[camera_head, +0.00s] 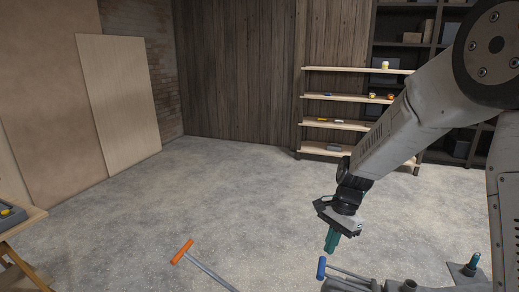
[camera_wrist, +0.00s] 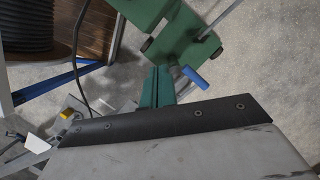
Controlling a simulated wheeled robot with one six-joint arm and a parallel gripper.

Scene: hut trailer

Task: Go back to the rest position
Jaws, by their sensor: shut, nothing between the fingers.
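My gripper (camera_head: 332,240) hangs from my arm at the right of the head view, pointing down, with its green fingers together and nothing between them. In the wrist view the green fingers (camera_wrist: 158,86) show at the middle, closed, above a dark plate. The gripper is in the air over the grey floor, left of my arm's column. No task object is named.
A wooden shelf (camera_head: 340,126) with small items stands against the back wall. A table (camera_head: 30,216) is at the left edge. An orange-handled bar (camera_head: 182,252) and a blue handle (camera_head: 321,268) are low in front. The mid floor is clear.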

